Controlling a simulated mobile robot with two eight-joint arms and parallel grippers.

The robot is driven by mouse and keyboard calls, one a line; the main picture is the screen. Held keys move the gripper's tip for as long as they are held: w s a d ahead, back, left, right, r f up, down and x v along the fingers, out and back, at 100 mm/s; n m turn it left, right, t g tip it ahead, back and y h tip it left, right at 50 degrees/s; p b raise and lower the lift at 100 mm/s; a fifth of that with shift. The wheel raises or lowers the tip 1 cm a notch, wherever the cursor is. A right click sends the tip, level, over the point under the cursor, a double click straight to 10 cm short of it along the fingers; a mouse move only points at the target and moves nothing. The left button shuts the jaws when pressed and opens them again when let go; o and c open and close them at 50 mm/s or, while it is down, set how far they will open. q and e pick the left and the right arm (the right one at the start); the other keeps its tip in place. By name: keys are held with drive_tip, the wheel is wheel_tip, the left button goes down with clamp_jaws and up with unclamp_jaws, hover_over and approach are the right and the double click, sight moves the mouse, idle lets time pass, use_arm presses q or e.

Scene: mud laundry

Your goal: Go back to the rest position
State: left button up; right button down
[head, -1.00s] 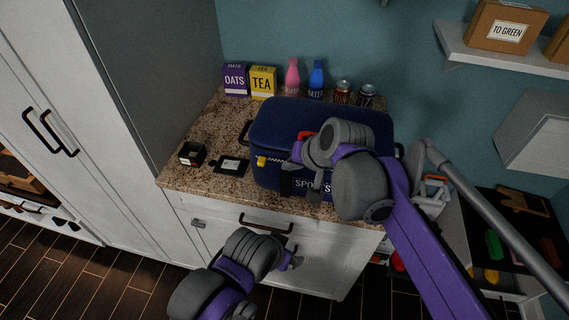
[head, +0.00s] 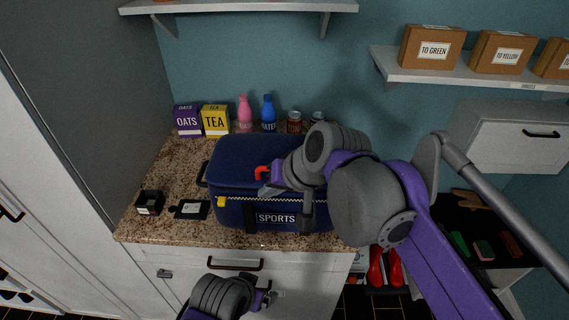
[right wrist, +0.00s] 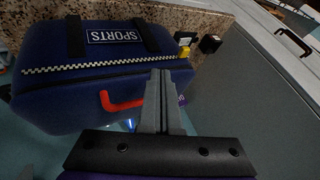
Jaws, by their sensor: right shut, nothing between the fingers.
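My right gripper (head: 284,190) is in front of the blue sports bag (head: 240,165) on the granite counter. In the right wrist view its fingers (right wrist: 160,100) are together with nothing between them, and the bag (right wrist: 60,95) lies beyond them. The arm hides the bag's right part in the head view. My left gripper (head: 272,296) is low in front of the counter's drawer front, its fingers small and partly hidden, so its opening cannot be told.
Oats box (head: 187,121), tea box (head: 215,121), pink bottle (head: 244,114), blue bottle (head: 268,114) and cans (head: 294,122) stand behind the bag. A black box (head: 150,202) and tag (head: 190,209) lie left. Shelves with cartons (head: 430,48) hang right.

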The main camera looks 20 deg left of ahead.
drive_tip(key=d+f+m+t+h, duration=0.1)
drive_tip(key=d+f, duration=0.2)
drive_tip(key=d, duration=0.3)
drive_tip(key=s+d+f+h, duration=0.1)
drive_tip(key=d+f, duration=0.2)
drive_tip(key=d, duration=0.3)
drive_tip(key=d+f+m+t+h, duration=0.1)
drive_tip(key=d+f, duration=0.2)
drive_tip(key=d, duration=0.3)
drive_tip(key=s+d+f+m+h, duration=0.1)
drive_tip(key=s+d+f+h, duration=0.1)
drive_tip(key=s+d+f, duration=0.3)
drive_tip(key=s+d+f+m+t+h, duration=0.1)
drive_tip(key=s+d+f, duration=0.4)
drive_tip(key=d, duration=0.8)
wheel_tip(320, 180, down, 3)
drive_tip(key=shift+s+r+m+h, duration=0.1)
drive_tip(key=shift+s+m+h, duration=0.15)
drive_tip(key=shift+m+h, duration=0.2)
